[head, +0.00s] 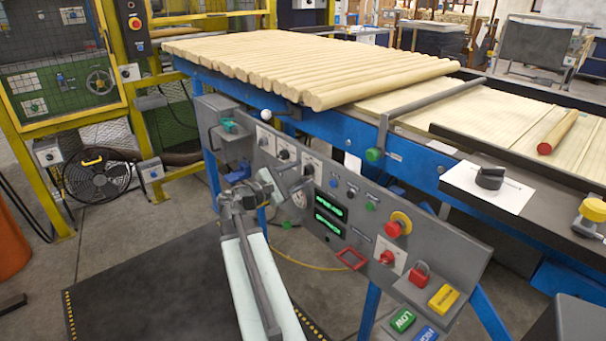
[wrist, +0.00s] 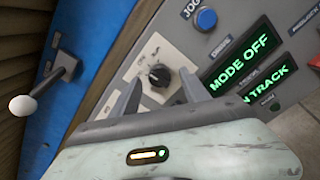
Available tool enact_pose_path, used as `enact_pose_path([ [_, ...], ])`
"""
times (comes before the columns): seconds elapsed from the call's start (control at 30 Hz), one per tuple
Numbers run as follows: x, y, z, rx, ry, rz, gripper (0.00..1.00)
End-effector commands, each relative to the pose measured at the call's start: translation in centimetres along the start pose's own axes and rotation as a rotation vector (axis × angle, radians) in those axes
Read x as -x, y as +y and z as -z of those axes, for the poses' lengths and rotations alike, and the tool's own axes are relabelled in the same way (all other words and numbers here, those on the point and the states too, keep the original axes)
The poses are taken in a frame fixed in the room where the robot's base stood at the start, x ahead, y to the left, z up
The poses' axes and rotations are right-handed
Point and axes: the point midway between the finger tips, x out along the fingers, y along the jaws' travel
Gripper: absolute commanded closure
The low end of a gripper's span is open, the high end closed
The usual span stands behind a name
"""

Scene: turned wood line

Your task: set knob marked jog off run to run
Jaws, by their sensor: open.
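A black knob (wrist: 159,75) on a cream plate sits between the fingertips of my gripper (wrist: 160,90) in the wrist view. The fingers are apart, one on each side of the knob, and I cannot tell whether they touch it. The plate's marks are too small to read and partly hidden. In the head view my gripper (head: 281,190) is at the grey control panel (head: 450,262), by the rightmost of three knobs on pale plates (head: 309,169). A green display (wrist: 239,63) reads MODE OFF.
A blue button (wrist: 206,19) and a second display (wrist: 265,85) are close to the knob. A white-tipped lever (wrist: 22,108) sticks out at the left. A red-and-yellow stop button (head: 398,224) is farther right on the panel. Wooden rods (head: 310,65) lie on the line behind.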

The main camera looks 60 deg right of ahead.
Motion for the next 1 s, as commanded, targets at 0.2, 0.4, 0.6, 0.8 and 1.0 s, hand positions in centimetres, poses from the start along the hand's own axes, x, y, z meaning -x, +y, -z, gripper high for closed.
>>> enact_pose_path([
  [0.2, -1.3, -0.1, 0.0, -0.001, 0.0, 0.001, 0.46],
  [0.4, -1.2, -0.1, 0.0, -0.001, 0.0, 0.001, 0.55],
  [0.6, -1.2, -0.1, 0.0, -0.001, 0.0, 0.002, 1.0],
  [0.8, -1.3, 0.0, 0.1, -0.012, 0.001, 0.002, 1.0],
  [1.0, -1.1, -0.1, 0.1, -0.082, 0.002, 0.003, 1.0],
])
